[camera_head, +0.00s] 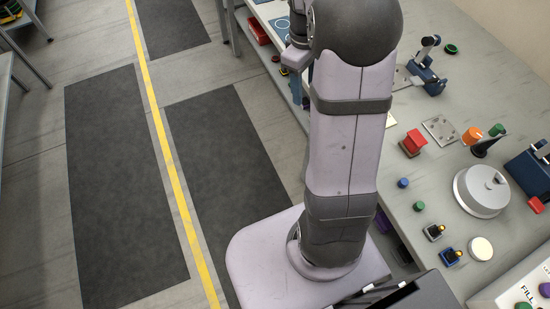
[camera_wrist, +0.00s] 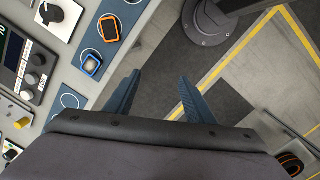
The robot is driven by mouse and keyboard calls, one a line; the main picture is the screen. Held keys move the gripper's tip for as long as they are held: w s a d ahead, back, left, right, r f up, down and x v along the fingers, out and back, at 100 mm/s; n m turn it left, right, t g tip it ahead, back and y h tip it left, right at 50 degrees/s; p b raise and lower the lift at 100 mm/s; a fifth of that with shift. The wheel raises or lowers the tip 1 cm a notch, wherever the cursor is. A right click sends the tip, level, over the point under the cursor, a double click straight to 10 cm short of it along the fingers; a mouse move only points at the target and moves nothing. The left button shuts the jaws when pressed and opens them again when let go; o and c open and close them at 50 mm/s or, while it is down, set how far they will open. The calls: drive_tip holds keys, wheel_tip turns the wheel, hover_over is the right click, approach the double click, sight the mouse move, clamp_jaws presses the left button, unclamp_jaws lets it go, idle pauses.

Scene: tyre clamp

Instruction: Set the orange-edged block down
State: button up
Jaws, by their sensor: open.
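The orange-edged block (camera_wrist: 110,28), dark on top with an orange rim, sits on a blue panel on the bench at the upper left of the wrist view. A blue-edged block (camera_wrist: 91,65) sits lower on the same surface. My gripper (camera_wrist: 160,78) is open, its two blue fingers apart with only floor seen between them. It is to the right of both blocks and touches neither. In the head view my arm hides most of that area, and I cannot make out the orange-edged block there.
Pale circles (camera_wrist: 70,101) mark the bench panels. The floor (camera_wrist: 225,95) with a yellow line lies right of the bench edge. In the head view, the right bench (camera_head: 445,105) carries several fixtures.

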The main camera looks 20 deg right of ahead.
drive_tip(key=s+a+f+m, duration=0.2)
drive_tip(key=s+a+m, duration=0.1)
drive_tip(key=s+a, duration=0.4)
drive_tip(key=s+a+f+m, duration=0.2)
drive_tip(key=s+a, duration=0.6)
drive_tip(key=a, duration=0.1)
drive_tip(key=shift+s+f+m+t+y, duration=0.25)
drive_tip(key=shift+m+t+y, duration=0.05)
drive_tip(key=shift+m+y, duration=0.1)
